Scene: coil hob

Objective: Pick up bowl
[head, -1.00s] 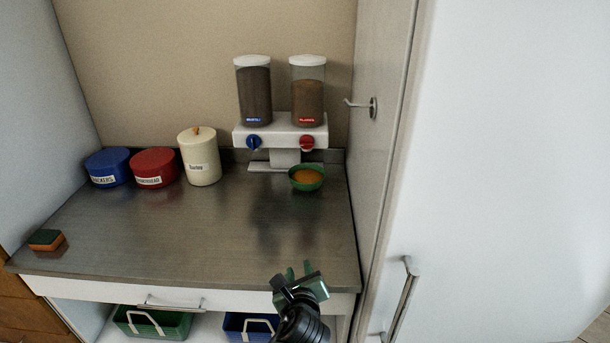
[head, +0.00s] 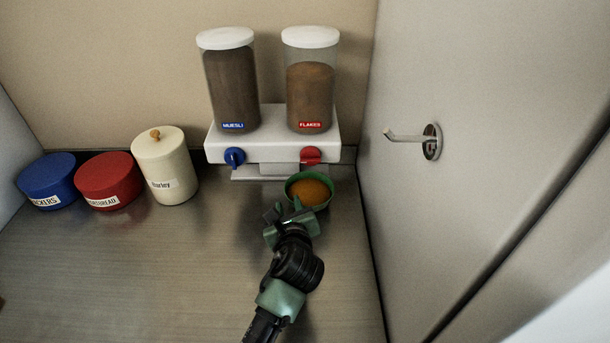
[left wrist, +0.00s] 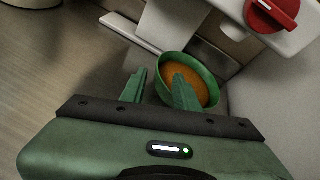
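The green bowl (head: 322,181) holds orange-brown flakes and stands upright on the counter, below the flakes dispenser; it also shows in the left wrist view (left wrist: 206,72). My left gripper (head: 286,211) is at the bowl's near left side. In the left wrist view its two green fingers (left wrist: 160,88) are apart. One finger is outside the bowl's rim, and the other overlaps the bowl's inside. I cannot tell whether either finger touches the bowl. My right gripper is not in view.
A white dispenser (head: 273,146) with muesli and flakes containers stands behind the bowl. Cream (head: 166,166), red (head: 110,181) and blue (head: 47,182) canisters stand left. The counter's (head: 130,275) front left is clear.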

